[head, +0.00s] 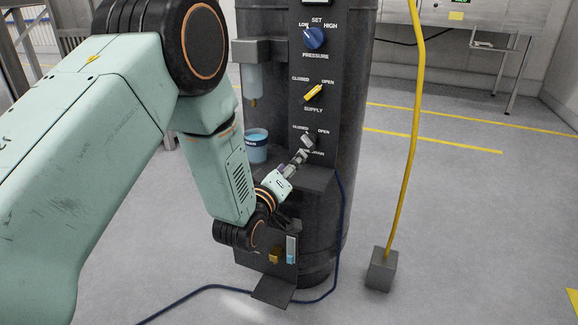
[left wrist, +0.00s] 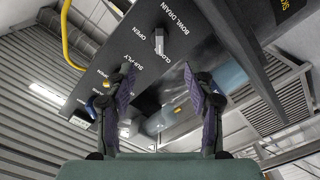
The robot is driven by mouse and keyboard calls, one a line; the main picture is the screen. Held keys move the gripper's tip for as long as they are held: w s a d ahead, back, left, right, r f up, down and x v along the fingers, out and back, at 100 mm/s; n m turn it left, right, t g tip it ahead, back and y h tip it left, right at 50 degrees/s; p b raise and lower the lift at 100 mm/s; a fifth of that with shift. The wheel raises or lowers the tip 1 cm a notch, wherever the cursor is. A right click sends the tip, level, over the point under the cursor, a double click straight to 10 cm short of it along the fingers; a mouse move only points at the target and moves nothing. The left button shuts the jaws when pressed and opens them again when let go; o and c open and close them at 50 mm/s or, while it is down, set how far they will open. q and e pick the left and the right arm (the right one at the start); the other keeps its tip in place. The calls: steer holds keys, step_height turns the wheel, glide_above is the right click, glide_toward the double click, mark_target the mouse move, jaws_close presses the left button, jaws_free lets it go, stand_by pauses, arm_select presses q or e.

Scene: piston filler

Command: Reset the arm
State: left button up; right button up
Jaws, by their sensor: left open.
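My left arm comes in from the left in the head view and reaches down to the dark control panel (head: 301,68). My left gripper (head: 299,157) is just below the grey bowl drain handle (head: 308,141). In the left wrist view the gripper (left wrist: 165,82) is open, its two dark fingers spread with nothing between their pads. The drain handle (left wrist: 159,41) shows beyond the fingertips, apart from them. It sits between the CLOSED and OPEN labels. The right gripper is not in view.
Above the drain handle are the yellow supply handle (head: 313,92) and the blue pressure knob (head: 314,38). A light blue cup (head: 256,149) stands left of the gripper. A yellow cable rises from a grey block (head: 382,270) at right. A blue hose lies on the floor.

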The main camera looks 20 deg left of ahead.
arm_select(q)
steer(key=s+f+m+g, duration=0.7)
steer(key=s+f+g, duration=0.3)
steer(key=s+f, duration=1)
steer(key=s+f+g, duration=0.4)
steer(key=s, duration=0.8)
steer(key=s+f+m+g, duration=0.1)
steer(key=s+f+g, duration=0.3)
steer(key=s, duration=0.9)
steer(key=shift+f+y, duration=0.3)
steer(key=shift+f, duration=0.1)
steer(key=shift+o, duration=0.2)
